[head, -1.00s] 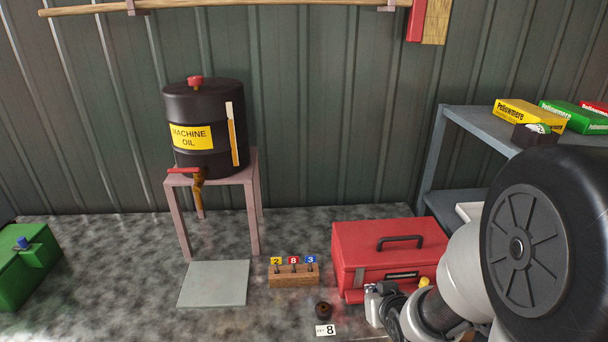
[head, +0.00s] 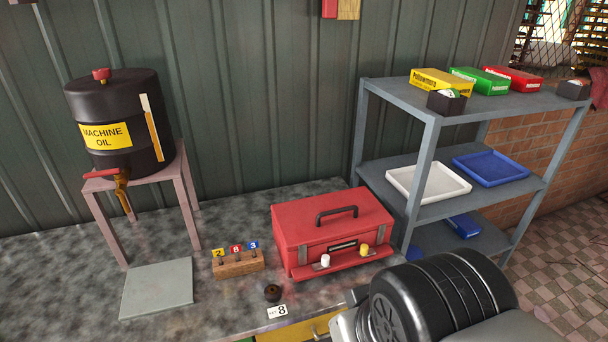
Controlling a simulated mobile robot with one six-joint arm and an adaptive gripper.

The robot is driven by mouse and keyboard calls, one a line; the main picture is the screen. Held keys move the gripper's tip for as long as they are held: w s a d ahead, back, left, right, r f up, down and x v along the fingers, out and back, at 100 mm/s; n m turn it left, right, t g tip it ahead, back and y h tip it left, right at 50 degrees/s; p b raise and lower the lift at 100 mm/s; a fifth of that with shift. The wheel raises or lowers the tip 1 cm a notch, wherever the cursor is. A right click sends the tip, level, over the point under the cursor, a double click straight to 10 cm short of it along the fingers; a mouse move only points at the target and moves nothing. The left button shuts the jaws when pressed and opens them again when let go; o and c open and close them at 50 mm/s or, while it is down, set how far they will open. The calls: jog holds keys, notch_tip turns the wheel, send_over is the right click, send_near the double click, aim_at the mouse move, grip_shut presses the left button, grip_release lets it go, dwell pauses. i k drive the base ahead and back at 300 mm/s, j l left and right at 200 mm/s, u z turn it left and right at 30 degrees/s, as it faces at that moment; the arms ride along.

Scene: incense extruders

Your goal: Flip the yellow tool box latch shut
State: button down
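The red tool box (head: 300,222) stands on the workbench with its lid down and black handle on top. A yellow latch (head: 365,249) sits at the right of its front, on a red ledge or flap (head: 338,265). A white latch (head: 325,260) sits to its left. The yellow latch looks upright, but I cannot tell whether it is shut. My arm fills the lower right, in front of the tool box and just below the yellow latch. My gripper is not in view.
A grey shelf (head: 427,160) with trays and boxes stands close on the right. An oil drum (head: 125,125) stands at left.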

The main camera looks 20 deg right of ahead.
aim_at(364, 252)
jog(key=z, duration=0.75)
